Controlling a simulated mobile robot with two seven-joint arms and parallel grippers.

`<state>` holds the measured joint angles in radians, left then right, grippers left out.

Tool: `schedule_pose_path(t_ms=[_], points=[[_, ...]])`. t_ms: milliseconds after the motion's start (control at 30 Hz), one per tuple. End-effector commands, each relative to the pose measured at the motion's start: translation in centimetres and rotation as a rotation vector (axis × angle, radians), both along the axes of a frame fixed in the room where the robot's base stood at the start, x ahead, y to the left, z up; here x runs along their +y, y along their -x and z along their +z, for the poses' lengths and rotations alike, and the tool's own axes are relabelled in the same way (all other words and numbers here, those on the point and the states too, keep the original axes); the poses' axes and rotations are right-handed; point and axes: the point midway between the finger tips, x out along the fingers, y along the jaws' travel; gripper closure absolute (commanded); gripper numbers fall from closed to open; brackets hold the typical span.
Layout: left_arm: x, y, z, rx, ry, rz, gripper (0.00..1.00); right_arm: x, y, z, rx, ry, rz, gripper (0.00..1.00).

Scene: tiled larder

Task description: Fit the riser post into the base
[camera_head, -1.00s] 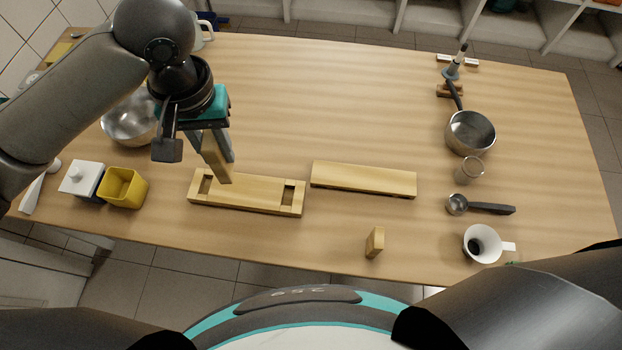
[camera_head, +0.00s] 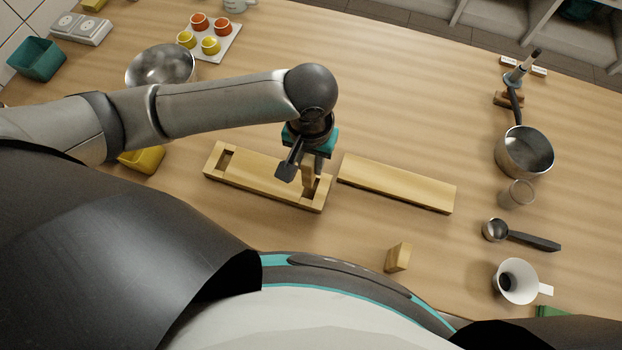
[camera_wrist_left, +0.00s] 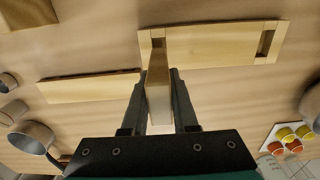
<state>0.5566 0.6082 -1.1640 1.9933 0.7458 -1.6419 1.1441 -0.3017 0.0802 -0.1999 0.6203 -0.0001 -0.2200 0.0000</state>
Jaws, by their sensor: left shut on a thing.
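The wooden base (camera_head: 255,177) lies on the table in front of me, a long block with a recess near each end. My left gripper (camera_head: 312,177) is shut on a wooden riser post (camera_head: 308,174), held upright at the base's right recess. In the left wrist view the post (camera_wrist_left: 158,90) is between the fingers (camera_wrist_left: 159,100), its far end over the recess of the base (camera_wrist_left: 215,45). I cannot tell whether its tip is inside. A second wooden post (camera_head: 398,257) stands apart near the front edge. My right gripper is out of view.
A flat wooden board (camera_head: 397,184) lies close to the base's right. A saucepan (camera_head: 524,152), glass (camera_head: 516,194), measuring scoop (camera_head: 496,230) and white cup (camera_head: 517,281) stand at the right. A metal bowl (camera_head: 160,68) and egg-cup tray (camera_head: 229,42) are behind my left arm.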

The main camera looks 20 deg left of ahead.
Motion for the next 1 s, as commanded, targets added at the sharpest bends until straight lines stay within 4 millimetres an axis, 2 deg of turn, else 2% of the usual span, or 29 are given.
schedule_pose_path(t_ms=[33, 100, 367, 600, 1000], points=[[0.0, 0.1, -1.5, 0.003, -0.001, 0.001, 1.0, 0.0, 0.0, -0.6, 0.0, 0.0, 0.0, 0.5], [0.0, 0.0, -2.8, 0.001, -0.001, 0.001, 1.0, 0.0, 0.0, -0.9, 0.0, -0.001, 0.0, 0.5], [0.0, 0.0, -4.8, 0.0, 0.0, -0.001, 1.0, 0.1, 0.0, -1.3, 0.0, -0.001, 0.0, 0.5], [0.0, 0.0, -8.2, 0.0, 0.0, 0.0, 1.0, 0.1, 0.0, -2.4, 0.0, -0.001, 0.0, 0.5], [0.0, 0.0, -8.8, 0.0, 0.001, 0.0, 1.0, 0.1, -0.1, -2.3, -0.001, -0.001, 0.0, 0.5]])
